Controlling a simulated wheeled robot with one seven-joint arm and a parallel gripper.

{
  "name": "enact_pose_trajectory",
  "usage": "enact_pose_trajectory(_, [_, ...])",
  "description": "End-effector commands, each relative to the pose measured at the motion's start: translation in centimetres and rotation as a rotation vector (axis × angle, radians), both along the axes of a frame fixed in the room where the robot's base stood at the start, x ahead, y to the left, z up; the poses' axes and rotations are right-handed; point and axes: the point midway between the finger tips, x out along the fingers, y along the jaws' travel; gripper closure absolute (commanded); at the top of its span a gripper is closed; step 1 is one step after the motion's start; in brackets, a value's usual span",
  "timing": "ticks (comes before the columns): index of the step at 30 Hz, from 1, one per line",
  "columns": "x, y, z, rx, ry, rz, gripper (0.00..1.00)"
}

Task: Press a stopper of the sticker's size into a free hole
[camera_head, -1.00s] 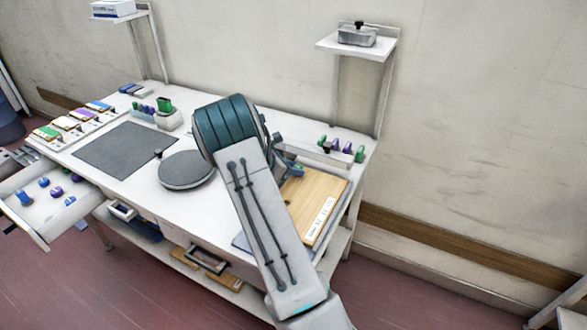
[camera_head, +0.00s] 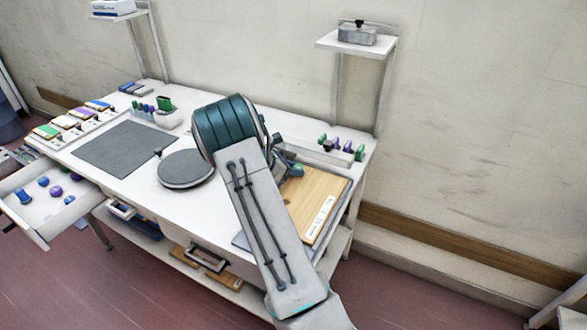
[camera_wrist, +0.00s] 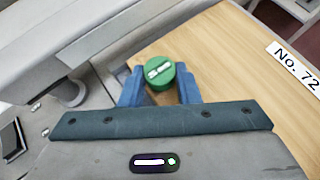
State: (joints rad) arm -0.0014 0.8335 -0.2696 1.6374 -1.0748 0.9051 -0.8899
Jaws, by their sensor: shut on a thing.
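My gripper (camera_wrist: 160,88) is shut on a green stopper (camera_wrist: 159,72) in the wrist view. The stopper's round top, with a pale marking too small to read, sits between the two blue fingers. It is over or near the left edge of a wooden board (camera_wrist: 222,62) with a "No. 72" label. In the head view the board (camera_head: 314,204) lies at the right end of the bench, partly hidden by my arm. My gripper is mostly hidden there too.
A rack of green and purple stoppers (camera_head: 341,148) stands behind the board. A grey round disc (camera_head: 186,168) and a dark mat (camera_head: 125,148) lie to the left. An open drawer (camera_head: 47,222) holds blue and purple stoppers. A shelf (camera_head: 357,44) overhangs the back right.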

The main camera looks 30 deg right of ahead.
Motion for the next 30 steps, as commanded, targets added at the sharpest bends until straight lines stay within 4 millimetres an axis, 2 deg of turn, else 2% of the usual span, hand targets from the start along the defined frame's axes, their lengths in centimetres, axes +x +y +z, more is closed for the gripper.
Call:
enact_pose_trajectory(10, [0.00, 0.01, -0.24, 0.000, 0.000, 0.000, 0.92])
enact_pose_trajectory(11, [0.01, 0.00, -0.23, 0.000, 0.000, 0.000, 0.68])
enact_pose_trajectory(13, [0.00, 0.00, -0.23, 0.000, 0.000, 0.000, 0.49])
enact_pose_trajectory(14, [0.00, 0.00, -0.23, 0.000, 0.000, 0.000, 0.45])
enact_pose_trajectory(19, [0.00, 0.00, -0.23, 0.000, 0.000, 0.000, 0.45])
enact_pose_trajectory(20, [0.00, 0.01, -0.24, 0.000, 0.000, 0.000, 0.43])
enact_pose_trajectory(21, [0.00, 0.00, -0.23, 0.000, 0.000, 0.000, 0.31])
enact_pose_trajectory(22, [0.00, 0.00, -0.23, 0.000, 0.000, 0.000, 0.27])
enact_pose_trajectory(30, [0.00, 0.00, -0.19, 0.000, 0.000, 0.000, 0.27])
